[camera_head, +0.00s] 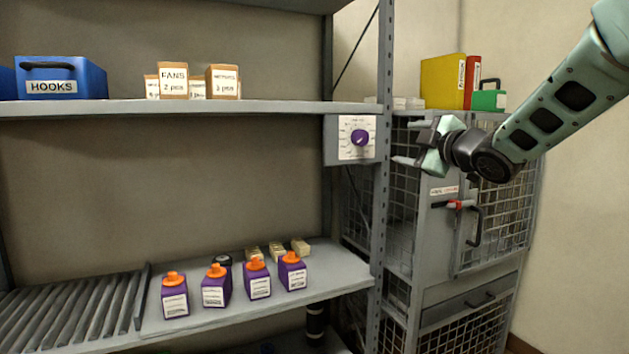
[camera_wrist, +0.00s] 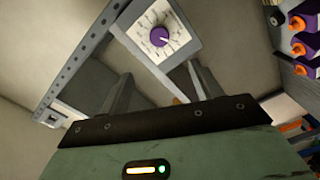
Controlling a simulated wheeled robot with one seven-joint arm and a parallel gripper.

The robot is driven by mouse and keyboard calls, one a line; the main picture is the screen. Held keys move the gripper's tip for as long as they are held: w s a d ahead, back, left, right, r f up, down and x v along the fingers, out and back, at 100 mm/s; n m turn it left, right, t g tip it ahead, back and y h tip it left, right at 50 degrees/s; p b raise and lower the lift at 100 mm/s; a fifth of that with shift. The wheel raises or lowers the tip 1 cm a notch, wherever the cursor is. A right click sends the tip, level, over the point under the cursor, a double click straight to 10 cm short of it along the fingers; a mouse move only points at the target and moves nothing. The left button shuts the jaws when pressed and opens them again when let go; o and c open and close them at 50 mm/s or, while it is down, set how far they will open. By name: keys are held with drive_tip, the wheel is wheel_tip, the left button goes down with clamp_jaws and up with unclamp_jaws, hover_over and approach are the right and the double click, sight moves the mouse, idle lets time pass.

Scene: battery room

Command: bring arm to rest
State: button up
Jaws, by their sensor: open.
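My arm (camera_head: 560,100) reaches in from the upper right of the head view. My gripper (camera_head: 408,146) is open and empty, in the air in front of the mesh cabinet and to the right of the shelf post. Its two fingers also show in the wrist view (camera_wrist: 160,95), apart, with nothing between them. A purple dial (camera_head: 360,137) on a white plate is fixed by the shelf post, a little left of the gripper. The dial also shows in the wrist view (camera_wrist: 159,36), beyond the fingers; I see no contact with it.
The shelf post (camera_head: 383,200) stands left of the mesh cabinet (camera_head: 480,230), which has a red-marked handle (camera_head: 455,204). Purple bottles with orange caps (camera_head: 215,288) stand on the lower shelf. A blue bin (camera_head: 60,80) and cartons (camera_head: 173,80) are above. Yellow and red binders (camera_head: 443,80) top the cabinet.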

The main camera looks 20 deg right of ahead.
drive_tip(key=s+a+f+m+g+y, duration=0.15)
drive_tip(key=a+f+g, duration=0.25)
drive_tip(key=a+f, duration=0.5)
drive_tip(key=s+a+f+m+g+h, duration=0.1)
drive_tip(key=s+a+f+m+g, duration=0.2)
drive_tip(key=a+f, duration=0.6)
drive_tip(key=s+a+f+g, duration=0.3)
drive_tip(key=s+a+f, duration=0.15)
drive_tip(key=s, duration=0.45)
drive_tip(key=s+a+f+g, duration=0.3)
drive_tip(key=s+a+g, duration=0.15)
drive_tip(key=s, duration=0.45)
drive_tip(key=s+a+f+g, duration=0.3)
drive_tip(key=s+a, duration=0.3)
drive_tip(key=s, duration=0.2)
wheel_tip(320, 180, up, 24)
drive_tip(key=s+p, duration=0.2)
drive_tip(key=p, duration=2.2)
drive_tip(key=shift+d+r+m+p, duration=0.2)
drive_tip(key=shift+d+m+p, duration=0.05)
drive_tip(key=shift+m+p, duration=0.2)
drive_tip(key=shift+g, duration=0.25)
